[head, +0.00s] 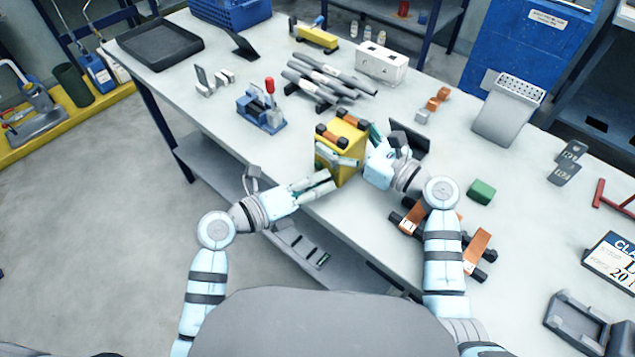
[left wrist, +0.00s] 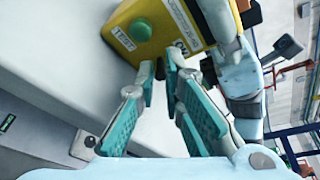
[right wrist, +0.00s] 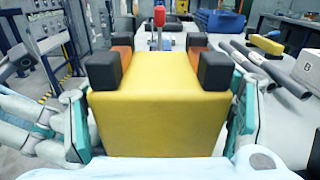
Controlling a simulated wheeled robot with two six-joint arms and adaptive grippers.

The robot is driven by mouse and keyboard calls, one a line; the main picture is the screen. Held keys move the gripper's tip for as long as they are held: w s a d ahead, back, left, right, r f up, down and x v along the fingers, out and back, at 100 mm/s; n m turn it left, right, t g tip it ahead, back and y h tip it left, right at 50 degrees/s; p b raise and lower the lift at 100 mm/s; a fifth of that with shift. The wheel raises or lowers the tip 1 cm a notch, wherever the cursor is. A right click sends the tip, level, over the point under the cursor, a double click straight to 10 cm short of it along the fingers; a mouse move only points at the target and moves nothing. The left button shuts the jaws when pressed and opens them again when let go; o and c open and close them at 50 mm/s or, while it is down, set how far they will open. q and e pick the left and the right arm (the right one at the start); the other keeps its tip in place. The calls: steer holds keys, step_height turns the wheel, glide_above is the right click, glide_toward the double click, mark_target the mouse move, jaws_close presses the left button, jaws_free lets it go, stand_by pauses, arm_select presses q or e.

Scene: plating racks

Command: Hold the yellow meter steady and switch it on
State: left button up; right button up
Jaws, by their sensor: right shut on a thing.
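The yellow meter (head: 352,162) stands upright near the table's front edge, with black-and-orange grips on top. In the right wrist view its plain yellow face (right wrist: 158,95) fills the middle. My right gripper (head: 362,148) is shut on it, with one finger on each side. I cannot tell whether the tips touch the meter.
A blue device with a red handle (head: 262,110) stands left of the meter, with grey tubes (head: 330,80) behind. The table's front edge runs below my left gripper.

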arm_select(q)
steer(key=shift+r+g+y, duration=0.3)
steer(key=shift+r+g, duration=0.05)
steer(key=shift+g, duration=0.05)
jaws_close()
steer(key=shift+w+r+g+y, duration=0.15)
steer(key=shift+g+y, duration=0.45)
steer(key=o, duration=0.7)
jaws_free()
steer(key=shift+c, duration=0.2)
steer(key=v, duration=1.2)
